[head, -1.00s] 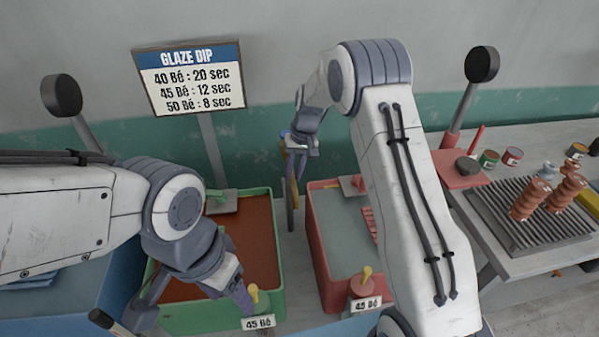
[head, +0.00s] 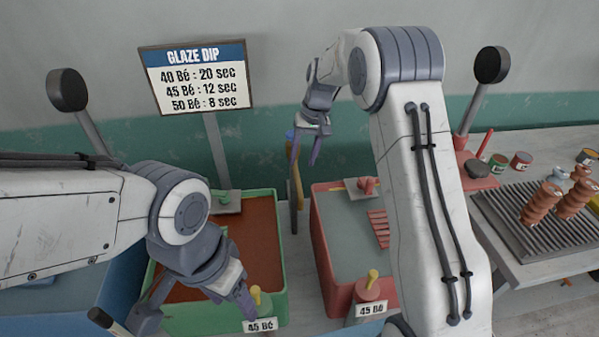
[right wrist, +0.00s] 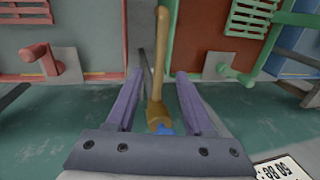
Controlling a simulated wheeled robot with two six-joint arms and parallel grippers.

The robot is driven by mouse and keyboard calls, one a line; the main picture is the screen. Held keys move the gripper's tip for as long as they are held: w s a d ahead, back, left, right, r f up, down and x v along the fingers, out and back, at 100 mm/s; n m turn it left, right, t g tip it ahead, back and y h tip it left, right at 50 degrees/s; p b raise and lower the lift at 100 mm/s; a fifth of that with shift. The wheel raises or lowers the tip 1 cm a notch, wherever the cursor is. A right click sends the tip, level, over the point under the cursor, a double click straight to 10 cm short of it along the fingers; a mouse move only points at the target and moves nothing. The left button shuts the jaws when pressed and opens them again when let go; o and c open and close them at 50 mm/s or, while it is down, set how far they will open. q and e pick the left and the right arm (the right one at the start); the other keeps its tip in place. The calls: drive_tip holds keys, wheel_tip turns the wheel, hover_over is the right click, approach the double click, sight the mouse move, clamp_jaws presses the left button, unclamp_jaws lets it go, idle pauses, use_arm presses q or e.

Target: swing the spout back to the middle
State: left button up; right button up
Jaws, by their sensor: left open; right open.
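The spout (head: 298,192) is a yellow-brown pipe with a blue part at its far end, between the green and red tanks. In the right wrist view the spout (right wrist: 160,62) runs along the gap between the tanks, over neither, its blue part (right wrist: 164,129) near the gripper's base. My right gripper (head: 305,148) is open at the spout's far end. In the right wrist view its fingers (right wrist: 157,98) stand apart on either side of the spout, with gaps showing. My left gripper (head: 240,299) is over the front of the green tank; its fingers are partly hidden.
The green tank (head: 283,250) holds brown-red glaze; the red tank (head: 318,245) holds grey glaze. A glaze dip sign (head: 198,78) stands behind. A ribbed rack (head: 520,235) with clay pieces is at right. My right forearm covers part of the red tank.

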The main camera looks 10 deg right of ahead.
use_arm(q)
drive_tip(key=shift+f+b, duration=0.35)
drive_tip(key=shift+f, duration=0.2)
use_arm(e)
drive_tip(key=shift+d+r, duration=0.25)
drive_tip(key=shift+r, duration=0.95)
drive_tip(key=shift+d+r, duration=0.2)
drive_tip(key=shift+r, duration=0.95)
